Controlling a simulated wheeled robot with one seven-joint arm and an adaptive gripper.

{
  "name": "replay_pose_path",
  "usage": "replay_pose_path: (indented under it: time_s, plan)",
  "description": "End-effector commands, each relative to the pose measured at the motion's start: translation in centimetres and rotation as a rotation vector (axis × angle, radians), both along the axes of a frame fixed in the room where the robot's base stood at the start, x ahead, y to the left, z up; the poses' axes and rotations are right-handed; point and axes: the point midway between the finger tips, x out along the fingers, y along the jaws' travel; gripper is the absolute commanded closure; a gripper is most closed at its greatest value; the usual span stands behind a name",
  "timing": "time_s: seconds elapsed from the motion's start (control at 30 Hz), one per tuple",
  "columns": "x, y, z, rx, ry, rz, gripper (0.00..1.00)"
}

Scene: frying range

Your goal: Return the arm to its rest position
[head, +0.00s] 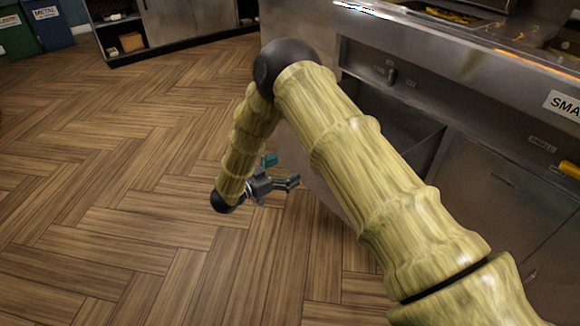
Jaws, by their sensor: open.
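My arm reaches in from the bottom right of the head view, bends at a dark elbow joint near the top middle, and its forearm hangs down to the left. My gripper (278,172) is at the end of it, low over the wooden floor. My upper arm hides part of the range front.
The herringbone wooden floor (110,190) is clear on the left. Blue (50,27) and green (18,38) bins stand at the top left beside a low shelf unit (122,42).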

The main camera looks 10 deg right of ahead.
Motion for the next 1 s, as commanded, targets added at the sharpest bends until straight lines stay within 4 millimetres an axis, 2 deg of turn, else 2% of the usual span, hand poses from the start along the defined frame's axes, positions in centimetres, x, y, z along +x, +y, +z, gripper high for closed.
replay_pose_path:
  time_s: [0.4,0.53,0.67,0.77,0.87,1.0]
  plan:
    - [0.0,-0.1,-0.1,0.001,0.001,0.003,0.0]
    - [-0.2,-0.8,-1.5,0.012,0.026,0.06,0.0]
    - [-1.3,-2.4,-5.1,0.057,0.1,0.205,0.0]
    - [-3.2,-3.6,-8.9,0.119,0.198,0.348,0.0]
    - [-6.1,-4.4,-12.8,0.199,0.317,0.479,0.0]
    - [-12.2,-5.1,-17.8,0.33,0.507,0.631,0.0]
